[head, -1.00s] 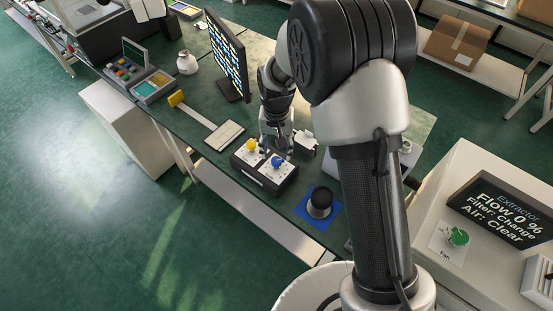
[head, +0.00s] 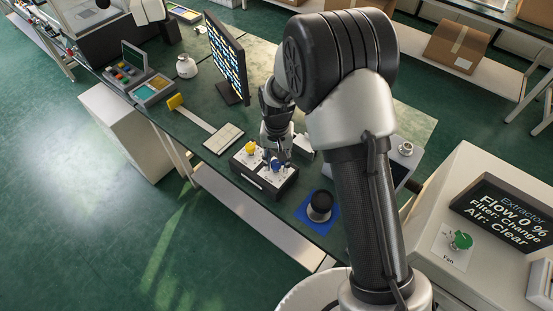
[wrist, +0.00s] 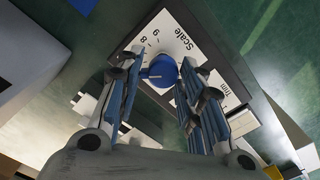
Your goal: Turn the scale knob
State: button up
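The scale knob is a blue round knob (head: 276,165) on the right part of a black box with a white face (head: 252,172). In the wrist view the blue knob (wrist: 161,71) sits beside the printed word "Scale" and number marks. My gripper (head: 277,155) is over the right part of the box, at the knob. In the wrist view my gripper (wrist: 162,66) is open, with one finger on each side of the knob. I cannot tell whether the fingertips touch it. A pale pointer line shows on the knob.
A yellow knob (head: 250,147) sits left of the blue one on the same box. A black dome-topped device on a blue mat (head: 319,208) stands to the right. A monitor (head: 226,57) stands behind. A green fan knob (head: 461,241) is on the extractor unit at right.

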aim_at(275, 163)
jog(key=shift+a, duration=0.15)
jog(key=c, duration=0.4)
jog(key=shift+n+p, duration=0.35)
jog(key=shift+n, duration=0.85)
jog(key=shift+a, duration=0.1)
jog(key=o, duration=0.9)
jog(key=shift+s+a, duration=0.1)
jog(key=shift+o, duration=0.2)
jog(key=shift+r, duration=0.15)
notch_tip(275, 163, up, 12)
